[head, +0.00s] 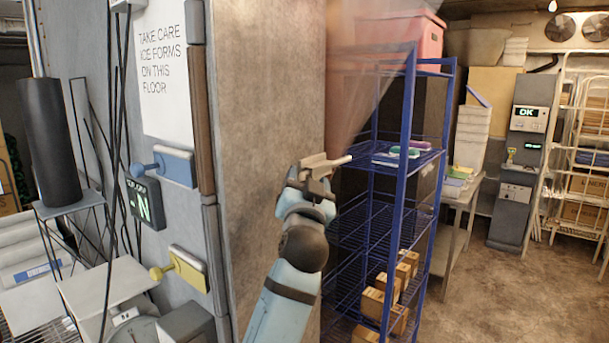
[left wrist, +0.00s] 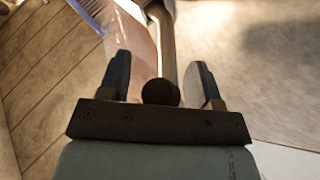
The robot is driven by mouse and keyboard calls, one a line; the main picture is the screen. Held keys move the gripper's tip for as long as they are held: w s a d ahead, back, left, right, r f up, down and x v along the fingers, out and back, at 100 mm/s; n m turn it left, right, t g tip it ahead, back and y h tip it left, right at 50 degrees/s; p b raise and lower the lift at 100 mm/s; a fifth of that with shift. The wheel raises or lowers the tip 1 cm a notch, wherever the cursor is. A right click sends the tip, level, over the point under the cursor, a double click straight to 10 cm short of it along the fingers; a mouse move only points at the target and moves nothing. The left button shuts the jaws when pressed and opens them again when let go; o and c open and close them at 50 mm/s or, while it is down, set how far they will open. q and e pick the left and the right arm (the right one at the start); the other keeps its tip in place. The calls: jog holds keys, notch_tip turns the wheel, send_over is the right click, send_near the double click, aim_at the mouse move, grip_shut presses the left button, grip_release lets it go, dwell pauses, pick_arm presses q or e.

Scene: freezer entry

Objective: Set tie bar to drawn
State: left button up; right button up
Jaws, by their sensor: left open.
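The tie bar seems to be the pale bar (head: 332,163) at the edge of the grey wall, in front of the hanging clear strips. In the left wrist view a bar (left wrist: 166,45) ends in a dark round knob (left wrist: 160,92). My left gripper (head: 312,180) is at the bar in the head view. Its two fingers (left wrist: 161,80) are open, one on each side of the knob, with gaps visible on both sides. The gripper partly hides the bar's near end in the head view. My right gripper is not in view.
Clear pinkish strips (head: 355,75) hang in the doorway beside the grey wall (head: 265,120). A blue wire rack (head: 410,150) with boxes stands just beyond. A blue lever (head: 160,167) and a yellow lever (head: 180,268) are on the panel at left. Open floor (head: 530,290) lies at right.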

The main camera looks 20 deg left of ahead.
pick_arm(q)
jog(key=shift+w+r, duration=0.15)
grip_shut()
dwell(0.4)
